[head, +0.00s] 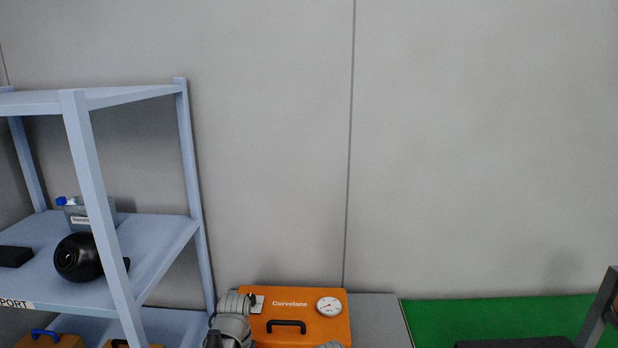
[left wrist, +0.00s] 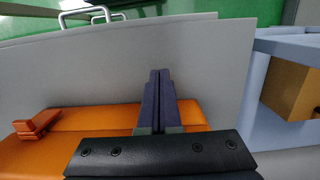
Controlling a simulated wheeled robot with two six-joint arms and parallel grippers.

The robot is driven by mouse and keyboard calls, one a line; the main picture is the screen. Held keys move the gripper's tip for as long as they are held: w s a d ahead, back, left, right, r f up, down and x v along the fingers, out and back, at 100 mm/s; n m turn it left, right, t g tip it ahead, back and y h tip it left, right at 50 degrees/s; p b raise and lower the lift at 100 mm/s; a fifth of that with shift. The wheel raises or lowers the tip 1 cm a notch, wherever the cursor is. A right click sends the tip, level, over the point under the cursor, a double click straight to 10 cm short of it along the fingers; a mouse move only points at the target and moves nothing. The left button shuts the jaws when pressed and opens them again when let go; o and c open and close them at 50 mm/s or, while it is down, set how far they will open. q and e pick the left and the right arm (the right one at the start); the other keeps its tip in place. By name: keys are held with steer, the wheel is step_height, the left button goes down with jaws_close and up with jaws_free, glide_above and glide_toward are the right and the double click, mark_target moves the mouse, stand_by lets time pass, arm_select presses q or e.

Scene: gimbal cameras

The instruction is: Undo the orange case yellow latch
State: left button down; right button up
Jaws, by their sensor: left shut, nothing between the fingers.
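The orange case (head: 292,304) stands at the bottom centre of the head view, with a black handle, a round white gauge and a "Corvelane" label; its lower part is cut off. In the left wrist view the orange case (left wrist: 105,117) lies beneath my left gripper (left wrist: 160,72). Its dark fingers are together and empty, over the grey surface past the case's edge. A red-orange raised part (left wrist: 36,126) sits on the case, to the left of the fingers and apart from them. I cannot make out a yellow latch in either view. My right gripper is not in view.
A pale blue shelf rack (head: 186,150) stands at the left, holding a black round object (head: 77,258) and a clear container (head: 98,214). A green surface (head: 480,315) lies at the right. In the left wrist view a brown box (left wrist: 292,88) sits at the right.

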arm_select(q)
steer(key=shift+w+d+t, duration=0.15)
steer(key=shift+w+t, duration=0.55)
steer(key=shift+w, duration=1.2)
step_height(320, 180, up, 3)
steer(key=p, duration=0.3)
steer(key=shift+s+r, duration=0.1)
steer(key=shift+s, duration=0.05)
steer(key=r+p, duration=0.1)
steer(key=p, duration=0.1)
steer(key=shift+w+r+p, duration=0.35)
steer(key=shift+w+p, duration=0.05)
steer(key=shift+s+r+p, duration=0.25)
steer(key=shift+r+p, duration=0.35)
steer(key=shift+r, duration=0.05)
steer(key=shift+s+r+p, duration=0.2)
steer(key=shift+r+p, duration=0.4)
steer(key=s+d+m+y, duration=0.1)
steer(key=s+d+m, duration=0.2)
steer(key=s+d, duration=0.7)
steer(key=s, duration=0.3)
steer(key=shift+s+d, duration=0.15)
steer(key=shift+s, duration=0.15)
